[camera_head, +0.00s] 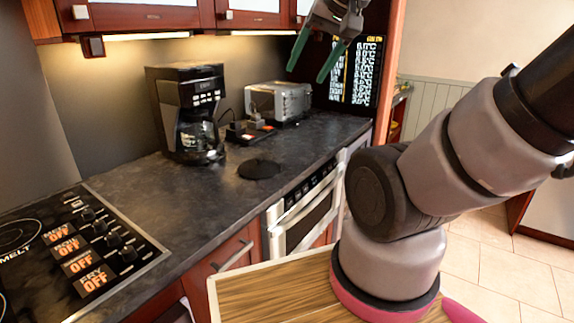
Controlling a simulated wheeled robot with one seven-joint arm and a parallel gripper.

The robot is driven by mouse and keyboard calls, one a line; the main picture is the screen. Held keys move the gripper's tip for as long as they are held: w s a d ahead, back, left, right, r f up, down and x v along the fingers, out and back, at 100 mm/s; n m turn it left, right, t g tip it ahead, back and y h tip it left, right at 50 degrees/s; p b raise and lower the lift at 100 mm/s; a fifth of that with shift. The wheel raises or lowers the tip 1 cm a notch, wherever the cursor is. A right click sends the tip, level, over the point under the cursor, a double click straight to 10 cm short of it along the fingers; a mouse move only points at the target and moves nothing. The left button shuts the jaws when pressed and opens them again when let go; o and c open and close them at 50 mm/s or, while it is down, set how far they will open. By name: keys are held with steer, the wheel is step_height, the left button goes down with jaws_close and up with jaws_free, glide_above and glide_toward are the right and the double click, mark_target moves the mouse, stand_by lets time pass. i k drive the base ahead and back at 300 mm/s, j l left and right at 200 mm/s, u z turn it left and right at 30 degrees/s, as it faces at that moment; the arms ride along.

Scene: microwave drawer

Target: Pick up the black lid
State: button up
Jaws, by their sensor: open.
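The black lid (259,169) is a flat dark disc with a small raised knob. It lies on the dark stone counter (150,205), in front of the coffee maker and near the counter's front edge. My gripper (308,75) is at the top of the view, high above the counter and up and to the right of the lid. Its two green fingers are spread apart, with nothing between them. The lid is in full view and apart from the gripper.
A black coffee maker (187,112) and a silver toaster (279,101) stand at the back. A small dark tray (250,133) lies between them. A cooktop (75,250) is at the left. Cabinets (165,16) hang above. A microwave drawer (305,215) is below the counter.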

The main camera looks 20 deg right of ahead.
mark_target(258, 167)
steer(key=k+j+u, duration=0.2)
steer(key=u, duration=0.15)
steer(key=k+j+u, duration=0.15)
steer(key=u, duration=1.2)
steer(key=l+z, duration=0.3)
steer(key=l, duration=0.7)
steer(key=i+l+z, duration=0.1)
steer(key=l+z, duration=0.15)
steer(key=l, duration=0.75)
